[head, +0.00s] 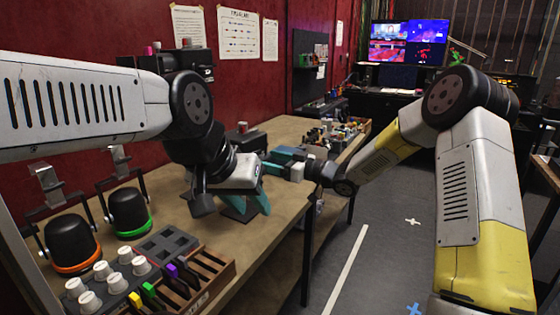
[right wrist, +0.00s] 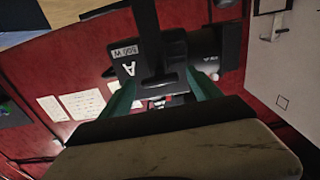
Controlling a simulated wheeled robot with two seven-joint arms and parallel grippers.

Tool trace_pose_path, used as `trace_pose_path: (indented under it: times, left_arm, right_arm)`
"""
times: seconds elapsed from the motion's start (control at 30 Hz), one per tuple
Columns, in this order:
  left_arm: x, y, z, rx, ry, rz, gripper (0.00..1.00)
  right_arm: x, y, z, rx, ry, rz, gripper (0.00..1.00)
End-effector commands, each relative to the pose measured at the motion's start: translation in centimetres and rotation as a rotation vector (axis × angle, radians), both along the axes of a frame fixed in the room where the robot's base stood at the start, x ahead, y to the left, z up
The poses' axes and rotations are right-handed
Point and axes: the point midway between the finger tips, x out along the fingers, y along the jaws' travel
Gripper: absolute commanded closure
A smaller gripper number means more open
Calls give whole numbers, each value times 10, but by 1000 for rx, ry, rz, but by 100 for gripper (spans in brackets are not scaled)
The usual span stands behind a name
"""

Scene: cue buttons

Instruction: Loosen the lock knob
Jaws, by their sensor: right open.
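No lock knob can be made out with certainty. In the right wrist view a black lamp-like housing (right wrist: 205,55), labelled "A" and "500 W", lies beyond my right gripper (right wrist: 160,100). A dark bar crosses in front of it, and a small red and white detail (right wrist: 158,103) shows between the green fingers. The fingers are apart; contact with anything cannot be told. In the head view my right gripper (head: 275,160) points left over the table, right of a small black box with a reddish top (head: 243,128). My left gripper (head: 251,207) points down over the tabletop, its teal fingers apart and empty.
The wooden table (head: 285,225) holds an orange-ringed lamp (head: 72,243), a green-ringed lamp (head: 130,212), several white knobs (head: 118,284) and a wooden rack of coloured tabs (head: 215,270) at the near left. More small items stand at its far end. Open floor lies right.

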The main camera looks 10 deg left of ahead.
Motion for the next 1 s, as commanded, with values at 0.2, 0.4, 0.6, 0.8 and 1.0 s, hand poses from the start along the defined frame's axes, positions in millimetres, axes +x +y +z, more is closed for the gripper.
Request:
trace_pose_path:
  times: [0.2, 0.4, 0.6, 0.8, 1.0]
  left_arm:
    - [0, 0, 0, 0, 0, 0, 64]
    - [0, 0, 0, 0, 0, 0, 64]
    - [0, 0, 0, 0, 0, 0, 64]
    - [0, 0, 0, 0, 0, 0, 64]
    - [0, 0, 0, 0, 0, 0, 64]
  right_arm:
    - [1, 2, 0, 0, -1, -1, 27]
    - [1, 2, 0, 0, -1, -1, 53]
    - [1, 2, 0, 0, -1, -1, 90]
    - [1, 2, 0, -6, -14, -1, 90]
    - [1, 2, 0, -32, -84, 0, 90]
